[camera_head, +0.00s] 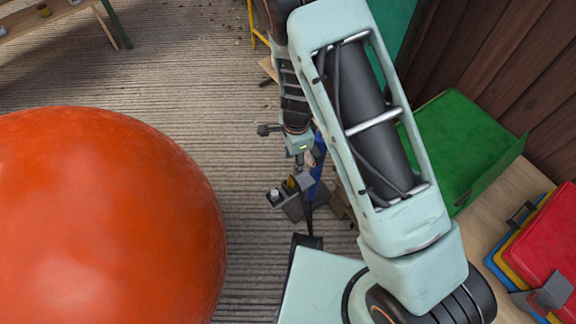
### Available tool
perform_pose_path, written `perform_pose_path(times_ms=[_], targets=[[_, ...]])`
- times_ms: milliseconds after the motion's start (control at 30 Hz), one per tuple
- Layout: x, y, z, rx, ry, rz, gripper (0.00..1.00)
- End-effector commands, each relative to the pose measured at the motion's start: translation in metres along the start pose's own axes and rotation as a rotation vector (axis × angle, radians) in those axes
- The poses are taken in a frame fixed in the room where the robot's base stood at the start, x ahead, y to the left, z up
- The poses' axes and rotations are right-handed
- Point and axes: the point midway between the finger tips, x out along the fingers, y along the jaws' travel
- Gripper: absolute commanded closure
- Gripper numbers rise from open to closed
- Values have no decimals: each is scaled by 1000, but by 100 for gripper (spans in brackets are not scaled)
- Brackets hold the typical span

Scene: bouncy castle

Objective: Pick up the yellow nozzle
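A small dark yellow piece (291,183), which may be the yellow nozzle, shows at the top of a grey box-like holder (292,207). It is too small to make out its shape. My gripper (300,164) points down just above and beside this holder, near the middle of the view. Its fingers are small and partly merge with the things behind them, so I cannot tell whether they are open or touch the yellow piece. A white-capped item (274,195) sits at the holder's left end.
A large orange ball (105,215) fills the left. A blue upright part (319,170) stands close right of my gripper. At right are a green panel-sided box (455,135) and a red case (550,235) on a wooden surface. A wooden bench (60,22) stands back left.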

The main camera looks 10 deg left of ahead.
Motion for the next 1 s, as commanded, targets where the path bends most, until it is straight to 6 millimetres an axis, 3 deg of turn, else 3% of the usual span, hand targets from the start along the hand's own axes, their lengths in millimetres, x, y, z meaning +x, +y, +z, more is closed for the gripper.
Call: perform_pose_path(times_ms=[267,533,767,1000], targets=[[34,-5,8,9,15,-5,62],[75,-4,6,8,15,-5,62],[93,-5,5,10,15,-6,62],[129,-2,0,10,15,-5,62]])
